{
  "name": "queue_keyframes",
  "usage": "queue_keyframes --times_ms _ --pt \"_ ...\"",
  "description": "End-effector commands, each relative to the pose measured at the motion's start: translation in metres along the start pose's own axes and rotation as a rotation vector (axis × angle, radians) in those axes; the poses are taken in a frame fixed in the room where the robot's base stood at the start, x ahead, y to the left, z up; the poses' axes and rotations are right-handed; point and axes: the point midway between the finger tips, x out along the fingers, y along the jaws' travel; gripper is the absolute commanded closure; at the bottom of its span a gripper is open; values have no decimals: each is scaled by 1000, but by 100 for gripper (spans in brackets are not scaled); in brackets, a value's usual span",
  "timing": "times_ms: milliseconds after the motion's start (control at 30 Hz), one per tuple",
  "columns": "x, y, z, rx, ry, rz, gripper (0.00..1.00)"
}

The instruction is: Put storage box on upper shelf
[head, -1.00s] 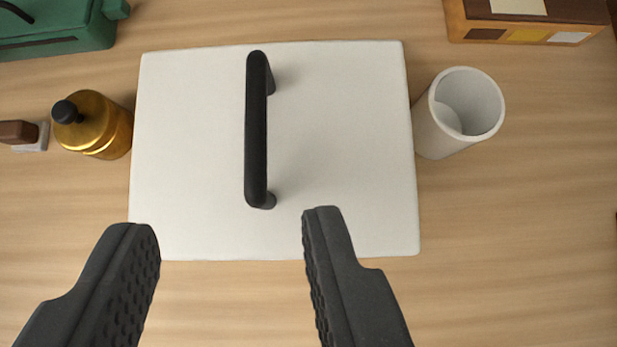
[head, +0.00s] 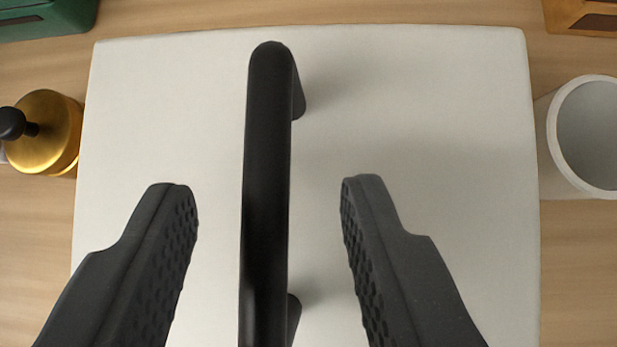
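The storage box is a white box (head: 430,120) seen from above in the head view, with a black bar handle (head: 267,180) on its top running up and down the picture. My gripper (head: 269,185) is open. Its two dark textured fingers stand on either side of the handle, apart from it, with a gap on each side. The handle's lower end and the box's near edge run out of the picture or lie behind the fingers. The upper shelf cannot be made out in this view.
A gold bottle with a black knob (head: 48,135) stands close to the box's left side. A white cup (head: 590,135) stands close to its right side. A green case (head: 45,18) and an orange-brown box (head: 585,15) lie at the back on the wooden surface (head: 30,240).

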Motion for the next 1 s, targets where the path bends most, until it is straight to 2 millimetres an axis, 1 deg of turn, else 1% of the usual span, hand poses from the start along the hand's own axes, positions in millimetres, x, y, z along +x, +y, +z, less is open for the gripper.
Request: queue_keyframes --times_ms 33,167,267,433,467,500,567,600,1000 --pt "9 1 2 0 -4 1 61" --pt "22 1 2 -1 -3 0 61" --pt "25 0 1 -1 -1 0 61" --pt "24 0 1 -1 0 0 61" --pt "24 0 1 -1 0 0 69" --pt "24 0 1 -1 0 -1 80" --pt "24 0 1 -1 -1 -1 97" --pt "24 0 1 -1 -1 -1 100" --pt "24 0 1 -1 -1 -1 100"
